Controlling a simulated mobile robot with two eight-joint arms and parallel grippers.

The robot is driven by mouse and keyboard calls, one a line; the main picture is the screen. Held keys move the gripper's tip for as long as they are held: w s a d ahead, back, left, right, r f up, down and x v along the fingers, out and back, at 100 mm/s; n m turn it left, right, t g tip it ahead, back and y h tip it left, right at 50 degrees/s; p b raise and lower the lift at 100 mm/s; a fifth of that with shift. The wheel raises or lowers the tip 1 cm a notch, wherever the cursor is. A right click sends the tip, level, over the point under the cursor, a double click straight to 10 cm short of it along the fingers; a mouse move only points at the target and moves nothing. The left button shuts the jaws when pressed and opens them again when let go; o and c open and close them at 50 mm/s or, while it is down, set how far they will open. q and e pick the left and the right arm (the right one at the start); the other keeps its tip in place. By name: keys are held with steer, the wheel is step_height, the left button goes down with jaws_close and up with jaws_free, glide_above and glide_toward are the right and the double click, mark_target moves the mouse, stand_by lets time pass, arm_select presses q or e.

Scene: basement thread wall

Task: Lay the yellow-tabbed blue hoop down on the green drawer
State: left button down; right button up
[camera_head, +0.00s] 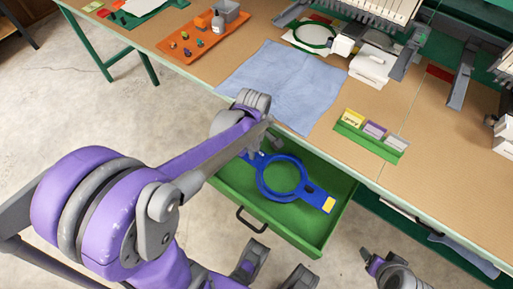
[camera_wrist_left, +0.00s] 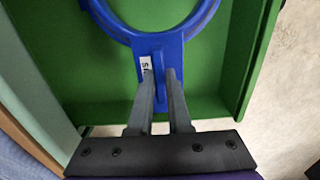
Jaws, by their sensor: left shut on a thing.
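The blue hoop (camera_head: 316,194) is a flat ring with a blue tab at each end; the right tab has a yellow patch (camera_head: 328,204). It is over the open green drawer (camera_head: 313,234), within its walls. My left gripper (camera_head: 256,152) is shut on the hoop's other tab, at the drawer's left end. The left wrist view shows the two fingers (camera_wrist_left: 159,75) on the tab beside a small white label, with the ring (camera_wrist_left: 155,42) beyond. Whether the hoop touches the drawer floor cannot be told. My right gripper (camera_head: 372,262) seems to show at lower right, its jaws unclear.
The workbench (camera_head: 440,150) runs behind the drawer. On it are a blue cloth (camera_head: 283,85), a green tray of small cards (camera_head: 368,140), an orange tray (camera_head: 190,42) and an embroidery machine (camera_head: 372,65) with a green hoop. Concrete floor is clear at left.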

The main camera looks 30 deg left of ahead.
arm_select(q)
steer(key=shift+f+b, duration=1.7)
steer(key=shift+f, duration=1.05)
steer(key=c, duration=0.8)
jaws_free()
step_height(320, 180, up, 11)
steer(key=p, duration=0.3)
steer(key=shift+s, duration=0.1)
